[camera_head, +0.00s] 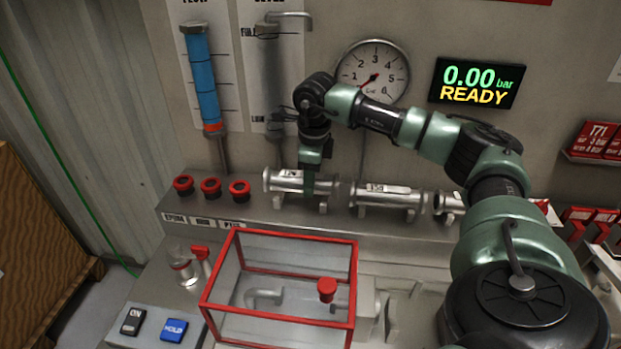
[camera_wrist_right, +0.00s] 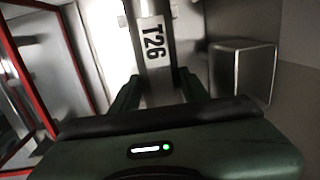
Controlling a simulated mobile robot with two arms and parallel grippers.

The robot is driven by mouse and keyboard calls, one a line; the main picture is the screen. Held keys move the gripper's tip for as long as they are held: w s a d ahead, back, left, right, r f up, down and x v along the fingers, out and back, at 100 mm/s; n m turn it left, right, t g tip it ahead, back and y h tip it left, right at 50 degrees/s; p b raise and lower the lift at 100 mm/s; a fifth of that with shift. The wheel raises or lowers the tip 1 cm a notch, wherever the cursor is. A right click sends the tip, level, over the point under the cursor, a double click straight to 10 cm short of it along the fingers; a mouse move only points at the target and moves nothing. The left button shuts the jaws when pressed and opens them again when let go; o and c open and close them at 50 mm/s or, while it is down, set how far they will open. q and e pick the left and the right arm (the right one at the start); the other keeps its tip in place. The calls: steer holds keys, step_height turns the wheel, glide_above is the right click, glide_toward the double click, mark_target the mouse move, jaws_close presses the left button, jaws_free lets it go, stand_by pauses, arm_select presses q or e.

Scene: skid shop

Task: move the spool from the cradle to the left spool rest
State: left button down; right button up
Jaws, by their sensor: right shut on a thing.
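My right gripper (camera_head: 309,183) reaches down from above at the left end of the back ledge and is shut on a silver spool (camera_head: 284,182). The spool lies level over the leftmost pair of small supports (camera_head: 278,201); I cannot tell whether it bears on them. In the right wrist view the spool (camera_wrist_right: 153,62) runs between the fingers, and its label reads T26. The cradle cannot be made out for certain. My left gripper is not in view.
A second labelled spool (camera_head: 388,200) lies just right of the held one, with another metal part (camera_head: 447,203) beyond. Red knobs (camera_head: 211,188) stand to the left. A red-framed clear box (camera_head: 236,231) stands in front. The gauge (camera_head: 373,73) is behind my arm; the display (camera_head: 477,84) reads 0.00 bar, READY.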

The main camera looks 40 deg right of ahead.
steer(key=shift+f, duration=0.2)
steer(key=shift+f+b, duration=0.35)
steer(key=shift+f, duration=0.4)
stand_by(0.4)
steer(key=o, duration=1.1)
steer(key=shift+o, duration=0.2)
steer(key=o, duration=0.6)
steer(key=shift+c, duration=0.2)
